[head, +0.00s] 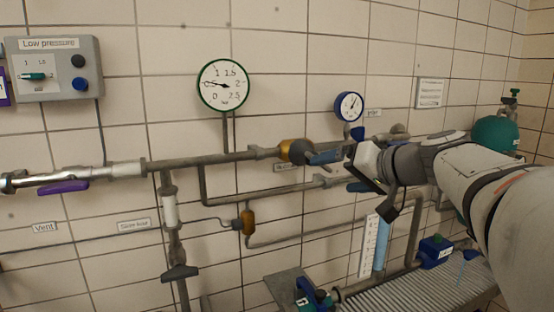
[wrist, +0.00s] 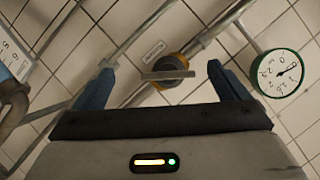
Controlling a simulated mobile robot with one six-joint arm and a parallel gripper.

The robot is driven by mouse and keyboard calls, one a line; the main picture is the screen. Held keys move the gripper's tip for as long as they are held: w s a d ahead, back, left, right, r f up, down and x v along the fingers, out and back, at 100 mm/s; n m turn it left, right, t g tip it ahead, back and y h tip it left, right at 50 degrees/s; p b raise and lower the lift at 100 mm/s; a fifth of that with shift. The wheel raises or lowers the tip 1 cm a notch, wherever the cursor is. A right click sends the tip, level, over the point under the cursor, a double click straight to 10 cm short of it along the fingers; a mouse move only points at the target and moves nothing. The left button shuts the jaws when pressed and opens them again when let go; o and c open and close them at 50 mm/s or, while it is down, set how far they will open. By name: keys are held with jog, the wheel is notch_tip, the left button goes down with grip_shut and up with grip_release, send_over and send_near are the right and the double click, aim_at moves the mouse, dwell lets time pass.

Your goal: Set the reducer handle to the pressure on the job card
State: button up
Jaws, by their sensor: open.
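The reducer (head: 293,151) is a brass-coloured body with a dark round front on the grey pipe, centre of the head view. In the wrist view its handle (wrist: 168,75) is a flat grey bar, lying nearly level across the body. My gripper (head: 341,172) is open, its blue fingers just right of the reducer in the head view. In the wrist view the handle lies between the spread fingers (wrist: 163,88), apart from both. The green-rimmed gauge (head: 223,85) has its needle pointing left, near .5. A white card (head: 431,92) hangs on the wall; its text is too small to read.
A low-pressure panel (head: 54,68) is at upper left. A purple lever (head: 63,187) sits on the left pipe, and a blue-rimmed gauge (head: 349,106) is above my gripper. Pipes run along the wall below. A grated bench (head: 410,292) is at lower right.

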jog(key=shift+t, duration=0.4)
jog(key=w+a, duration=0.1)
jog(key=w, duration=0.1)
jog(key=w+a+p, duration=0.1)
jog(key=w, duration=0.1)
jog(key=w+a, duration=0.1)
jog(key=w, duration=0.2)
jog(key=shift+w+r+p, duration=0.1)
jog(key=shift+p, duration=0.25)
